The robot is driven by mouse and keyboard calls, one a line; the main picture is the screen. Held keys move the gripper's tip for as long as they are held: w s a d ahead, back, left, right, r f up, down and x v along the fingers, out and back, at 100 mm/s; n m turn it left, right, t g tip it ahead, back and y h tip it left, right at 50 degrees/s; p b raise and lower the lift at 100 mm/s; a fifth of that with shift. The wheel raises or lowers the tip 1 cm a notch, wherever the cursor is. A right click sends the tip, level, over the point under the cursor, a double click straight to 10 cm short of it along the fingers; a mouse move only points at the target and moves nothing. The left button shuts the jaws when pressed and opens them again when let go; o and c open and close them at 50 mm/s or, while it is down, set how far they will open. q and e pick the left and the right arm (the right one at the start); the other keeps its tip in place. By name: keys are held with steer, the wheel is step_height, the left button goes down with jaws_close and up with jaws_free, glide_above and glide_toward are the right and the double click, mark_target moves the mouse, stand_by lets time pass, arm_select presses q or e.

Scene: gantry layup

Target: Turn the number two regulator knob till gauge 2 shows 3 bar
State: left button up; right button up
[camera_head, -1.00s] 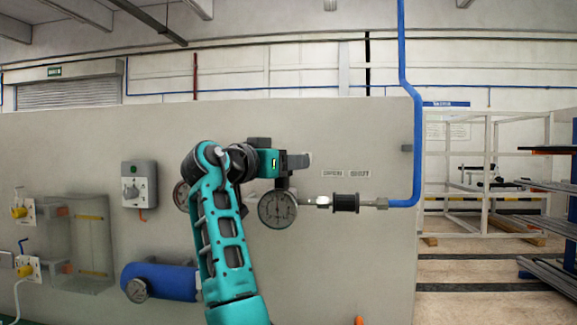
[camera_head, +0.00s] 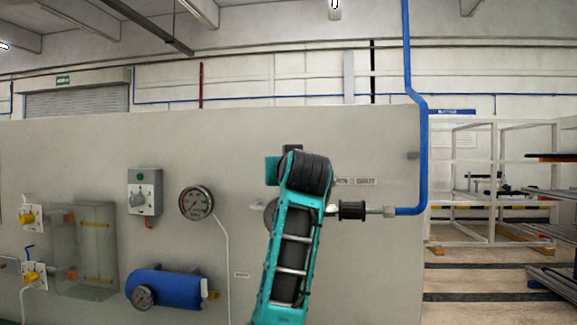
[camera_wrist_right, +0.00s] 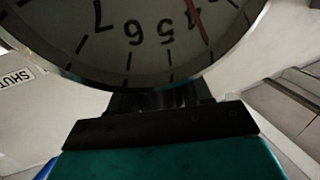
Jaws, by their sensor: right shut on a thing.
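My right arm stands in front of the grey panel (camera_head: 90,150) in the head view and hides the regulator and most of a gauge (camera_head: 270,212) behind it. In the wrist view my right gripper (camera_wrist_right: 160,105) is shut on a dark part just below the gauge dial (camera_wrist_right: 150,50), which fits the regulator knob; the knob's outline is mostly hidden. The dial appears rotated, with 7, 6, 5 and 4 showing. Its red needle (camera_wrist_right: 199,22) lies close to the 4. The dial's centre is out of frame. My left gripper is out of view.
Another round gauge (camera_head: 197,202) hangs left of the arm. A grey switch box (camera_head: 144,192), a blue cylinder (camera_head: 170,288) and a clear box (camera_head: 95,265) are further left. A blue pipe (camera_head: 422,150) runs at the panel's right end.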

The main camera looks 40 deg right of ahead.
steer(key=shift+w+a+n+t+y+p, duration=0.1)
steer(key=shift+n+t+y+p, duration=0.2)
steer(key=shift+n+t+y, duration=0.8)
steer(key=shift+f+n+y, duration=0.1)
steer(key=shift+n+y, duration=0.2)
steer(key=shift+y, duration=0.5)
steer(key=o, duration=1)
steer(key=shift+a, duration=0.1)
steer(key=b+v, duration=0.1)
steer(key=v, duration=1.2)
steer(key=shift+r, duration=0.2)
steer(key=shift+w, duration=0.1)
